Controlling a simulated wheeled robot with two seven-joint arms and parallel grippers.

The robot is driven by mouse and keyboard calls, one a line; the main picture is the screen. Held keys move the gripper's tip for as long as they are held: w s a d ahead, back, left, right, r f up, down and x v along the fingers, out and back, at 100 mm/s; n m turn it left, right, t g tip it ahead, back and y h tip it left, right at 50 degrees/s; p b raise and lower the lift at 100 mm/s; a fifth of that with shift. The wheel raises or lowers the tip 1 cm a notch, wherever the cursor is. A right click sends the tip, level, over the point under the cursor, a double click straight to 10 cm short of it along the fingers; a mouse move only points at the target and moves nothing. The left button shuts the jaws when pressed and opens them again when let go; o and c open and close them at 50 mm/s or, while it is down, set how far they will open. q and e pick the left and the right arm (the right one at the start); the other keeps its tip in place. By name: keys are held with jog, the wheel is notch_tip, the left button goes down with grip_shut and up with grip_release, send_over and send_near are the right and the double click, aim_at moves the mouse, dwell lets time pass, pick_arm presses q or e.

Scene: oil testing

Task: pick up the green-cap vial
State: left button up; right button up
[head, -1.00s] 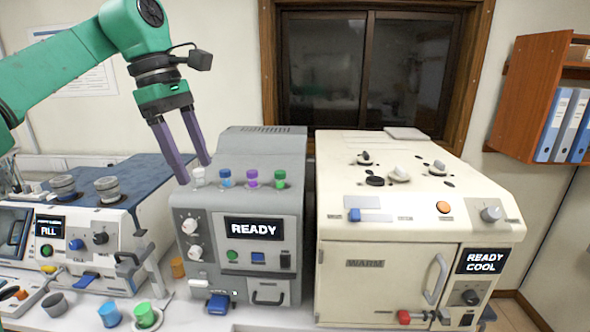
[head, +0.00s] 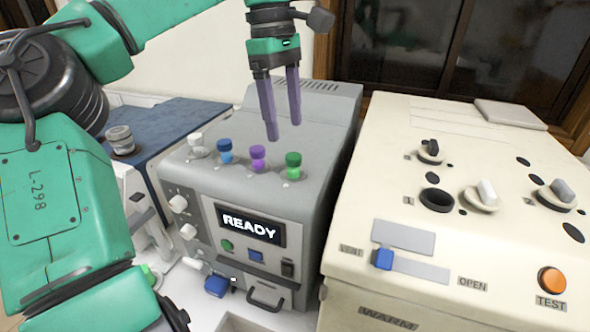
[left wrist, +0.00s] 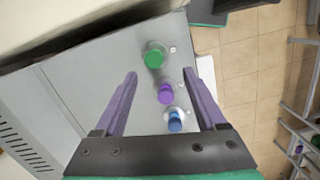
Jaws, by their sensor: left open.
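The green-cap vial (head: 293,165) stands upright at the right end of a row of vials in the top of the grey machine (head: 320,225). It also shows in the left wrist view (left wrist: 154,56), ahead of the fingers and between their lines. My left gripper (head: 283,130) is open and empty, with purple fingers pointing down above and behind the row. In the left wrist view, the purple-cap vial (left wrist: 166,93) and the blue-cap vial (left wrist: 175,122) lie between the open fingers (left wrist: 160,83). My right gripper is not in view.
The purple-cap (head: 258,157), blue-cap (head: 225,151) and white-cap (head: 197,145) vials stand left of the green one. A cream machine (head: 350,255) with knobs stands close on the right. A blue-topped machine (head: 160,130) is on the left.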

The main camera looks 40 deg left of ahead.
aim_at(293, 155)
pick_arm(q)
notch_tip(293, 155, down, 3)
jog(key=shift+s+d+r, duration=0.1)
jog(key=shift+s+d, duration=0.05)
jog(key=f+p, duration=0.1)
jog(key=f, duration=0.1)
jog(key=w+f+p, duration=0.1)
jog(key=f, duration=0.1)
jog(key=w+f+p, duration=0.1)
jog(key=shift+d+f, duration=0.35)
jog(key=shift+f, duration=0.05)
jog(key=shift+s+f, duration=0.1)
jog(key=shift+s, duration=0.35)
jog(key=c, duration=0.8)
jog(key=shift+w, duration=0.2)
grip_shut()
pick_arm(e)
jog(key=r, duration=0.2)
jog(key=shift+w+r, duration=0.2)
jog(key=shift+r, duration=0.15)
